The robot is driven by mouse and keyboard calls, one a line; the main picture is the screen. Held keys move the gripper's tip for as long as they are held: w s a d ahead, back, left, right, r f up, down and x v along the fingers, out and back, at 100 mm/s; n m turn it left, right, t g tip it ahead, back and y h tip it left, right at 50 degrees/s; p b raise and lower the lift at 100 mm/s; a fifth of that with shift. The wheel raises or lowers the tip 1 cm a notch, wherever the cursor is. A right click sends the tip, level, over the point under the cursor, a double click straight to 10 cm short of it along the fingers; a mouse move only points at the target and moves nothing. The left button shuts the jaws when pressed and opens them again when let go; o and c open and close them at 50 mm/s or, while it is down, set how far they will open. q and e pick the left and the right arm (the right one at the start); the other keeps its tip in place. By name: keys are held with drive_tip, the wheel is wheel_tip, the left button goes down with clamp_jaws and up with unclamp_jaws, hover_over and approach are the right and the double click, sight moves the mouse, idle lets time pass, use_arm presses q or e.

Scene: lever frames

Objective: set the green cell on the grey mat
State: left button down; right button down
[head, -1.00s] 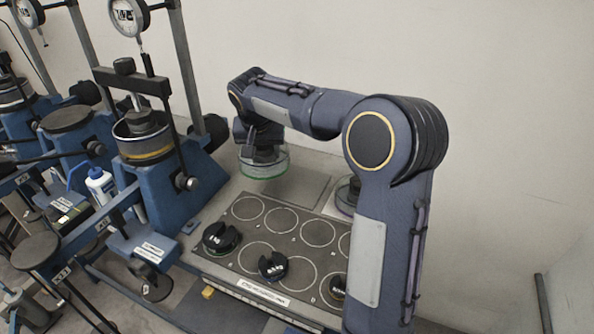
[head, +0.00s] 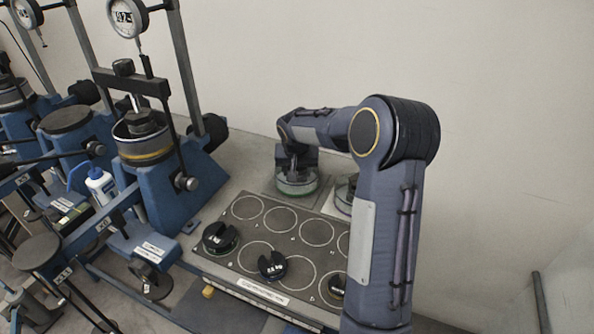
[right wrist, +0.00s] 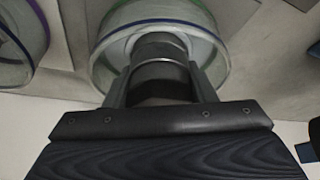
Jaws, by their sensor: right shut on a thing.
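The green cell (head: 297,186) is a clear round cup with a green band and a dark top fitting. My right gripper (head: 294,157) points down and is shut on that fitting. In the right wrist view the fingers (right wrist: 161,88) stand either side of the fitting, with the cell (right wrist: 216,62) below. The cell is upright over the grey mat (head: 302,203), a plain square behind the ringed tray, and covers much of it. I cannot tell whether it touches the mat. My left gripper is out of view.
A similar purple-banded cell (head: 343,196) stands close on the right, partly behind my arm. In front is a tray (head: 275,236) with ringed places and several black slotted weights. A blue loading frame (head: 155,190) with a dial gauge stands at the left.

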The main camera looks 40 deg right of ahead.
drive_tip(key=shift+f, duration=0.15)
drive_tip(key=c, duration=0.6)
unclamp_jaws()
drive_tip(key=v, duration=1.2)
drive_tip(key=s+a+f+n+y, duration=0.1)
drive_tip(key=s+a+n+y, duration=0.1)
drive_tip(key=s+a, duration=0.5)
drive_tip(key=s+a+f+n+t+y, duration=0.1)
drive_tip(key=s+a+f+n+y, duration=0.1)
drive_tip(key=s+a, duration=0.5)
drive_tip(key=s+a+f+n+t+y, duration=0.1)
drive_tip(key=s+a+n+y, duration=0.1)
drive_tip(key=s+a, duration=0.5)
drive_tip(key=shift+s+a+f+y, duration=0.1)
drive_tip(key=shift+s+a+y, duration=0.1)
drive_tip(key=shift+s, duration=1.25)
drive_tip(key=shift+s+a+f+y, duration=0.1)
drive_tip(key=shift+s+a, duration=0.05)
drive_tip(key=shift+s, duration=1.25)
